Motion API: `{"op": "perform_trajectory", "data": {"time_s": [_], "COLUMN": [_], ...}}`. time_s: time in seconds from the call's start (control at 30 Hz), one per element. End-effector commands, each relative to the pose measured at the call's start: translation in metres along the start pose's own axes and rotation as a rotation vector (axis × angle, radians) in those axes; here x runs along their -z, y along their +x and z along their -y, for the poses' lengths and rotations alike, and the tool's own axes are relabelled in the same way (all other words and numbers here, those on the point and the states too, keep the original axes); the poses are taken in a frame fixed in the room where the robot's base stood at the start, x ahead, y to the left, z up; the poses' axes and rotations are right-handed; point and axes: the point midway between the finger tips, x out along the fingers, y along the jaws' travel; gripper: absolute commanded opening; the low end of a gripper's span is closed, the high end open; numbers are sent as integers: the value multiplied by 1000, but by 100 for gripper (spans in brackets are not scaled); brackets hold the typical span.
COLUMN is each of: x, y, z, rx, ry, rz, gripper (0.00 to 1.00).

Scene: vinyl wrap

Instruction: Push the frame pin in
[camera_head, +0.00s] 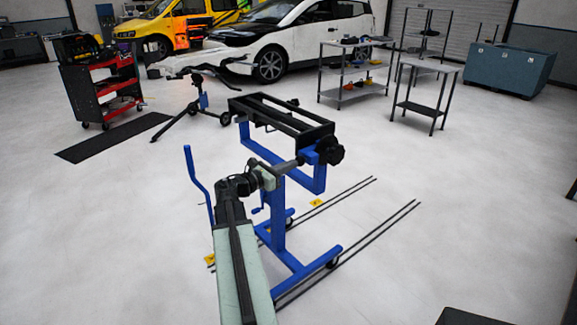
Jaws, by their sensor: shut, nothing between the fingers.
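A blue wheeled stand (278,215) carries a long black frame (285,118) on top. A round black knob (330,150) sits at the frame's near right end. My arm reaches up from the bottom of the picture to the stand. My gripper (297,162) is shut and empty, its tip close to the near end of the frame, just left of the knob. I cannot tell whether it touches. The frame pin is too small or hidden to make out.
A blue bent handle (198,180) rises left of my arm. Dark rails (375,230) and small yellow markers (316,202) lie on the floor. A black tripod stand (200,100), a red tool cart (102,88) and metal shelves (355,80) stand farther back. The floor at right is mostly clear.

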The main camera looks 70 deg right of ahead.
Motion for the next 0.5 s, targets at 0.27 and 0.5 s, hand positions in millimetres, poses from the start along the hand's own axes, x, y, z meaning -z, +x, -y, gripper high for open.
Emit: {"op": "perform_trajectory", "data": {"time_s": [0.27, 0.5], "x": [-2, -1], "y": [-32, -96], "z": [7, 6], "rx": [4, 1], "ry": [-4, -3], "rz": [8, 7], "gripper": [0, 0]}}
